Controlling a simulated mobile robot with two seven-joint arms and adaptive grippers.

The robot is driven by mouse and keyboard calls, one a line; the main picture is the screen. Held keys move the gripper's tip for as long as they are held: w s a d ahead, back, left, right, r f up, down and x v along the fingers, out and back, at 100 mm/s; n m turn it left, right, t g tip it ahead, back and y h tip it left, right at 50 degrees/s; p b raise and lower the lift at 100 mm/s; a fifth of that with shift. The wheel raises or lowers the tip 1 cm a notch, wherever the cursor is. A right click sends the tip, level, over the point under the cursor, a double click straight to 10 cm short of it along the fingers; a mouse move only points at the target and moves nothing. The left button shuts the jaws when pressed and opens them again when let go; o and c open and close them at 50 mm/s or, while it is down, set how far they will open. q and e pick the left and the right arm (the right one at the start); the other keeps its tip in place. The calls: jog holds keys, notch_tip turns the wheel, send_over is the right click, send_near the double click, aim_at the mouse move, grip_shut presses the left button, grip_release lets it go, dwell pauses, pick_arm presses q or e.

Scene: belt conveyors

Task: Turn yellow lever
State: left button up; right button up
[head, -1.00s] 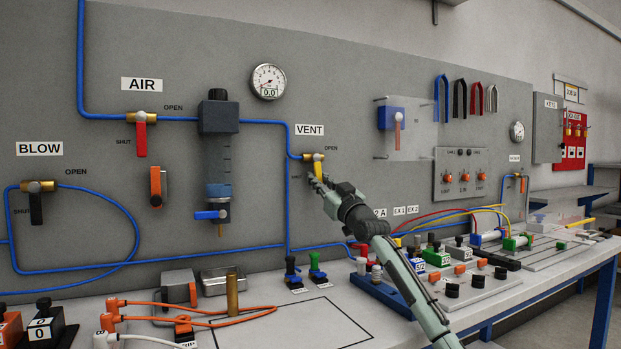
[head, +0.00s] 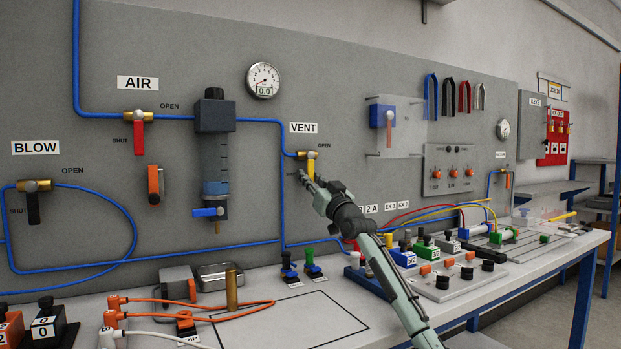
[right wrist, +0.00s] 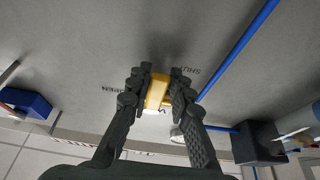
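The yellow lever (head: 311,166) hangs down from the brass valve under the VENT label on the grey panel. My right gripper (head: 309,182) is at the lower part of the lever. In the right wrist view the yellow lever (right wrist: 158,92) lies between the two dark fingers of my right gripper (right wrist: 160,88). The fingers look closed against its sides, with little or no gap visible. The fingers hide part of the lever in the head view. My left gripper is not in view.
A red lever (head: 138,137) hangs under the AIR label, and a black lever (head: 33,207) under BLOW. A blue hose (head: 283,210) runs down left of the right gripper. Below, the bench holds green and blue toggles (head: 312,268) and several blocks.

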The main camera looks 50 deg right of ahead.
jog(key=shift+o, duration=1.4)
jog(key=v, duration=1.2)
